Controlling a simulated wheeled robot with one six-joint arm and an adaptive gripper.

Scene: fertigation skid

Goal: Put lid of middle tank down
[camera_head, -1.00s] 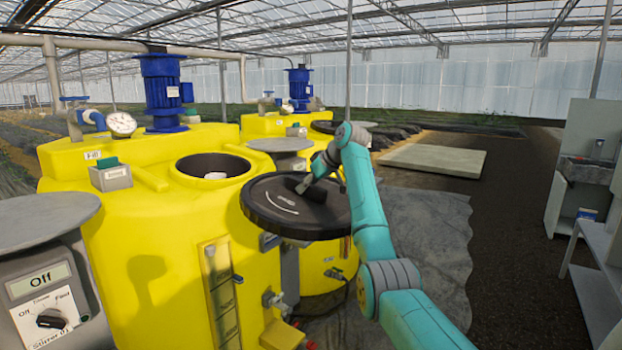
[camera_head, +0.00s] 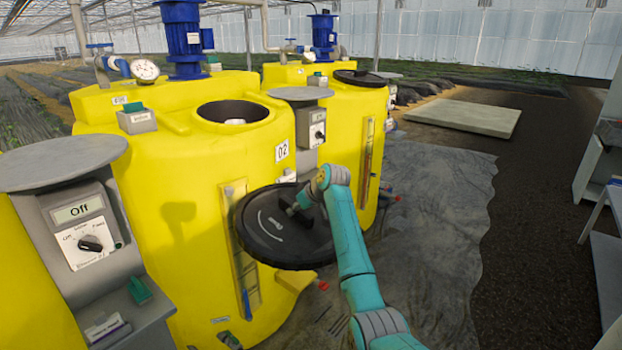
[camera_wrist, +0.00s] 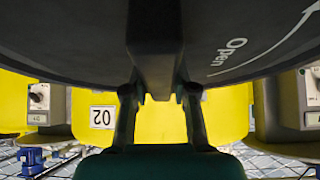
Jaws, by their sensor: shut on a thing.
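The black round lid (camera_head: 265,236) is held in front of the yellow tank marked 02 (camera_head: 205,165), below the level of its top. The lid is tilted towards the camera. My gripper (camera_head: 300,205) is shut on the lid's handle. The tank's round opening (camera_head: 233,112) is uncovered, with a small white thing inside.
A second yellow tank (camera_head: 345,120) with a black lid stands behind. Grey control boxes (camera_head: 85,220) stand at the left and between the tanks. A grey sheet (camera_head: 440,200) and dark floor are clear at the right. A pale slab (camera_head: 465,117) lies beyond.

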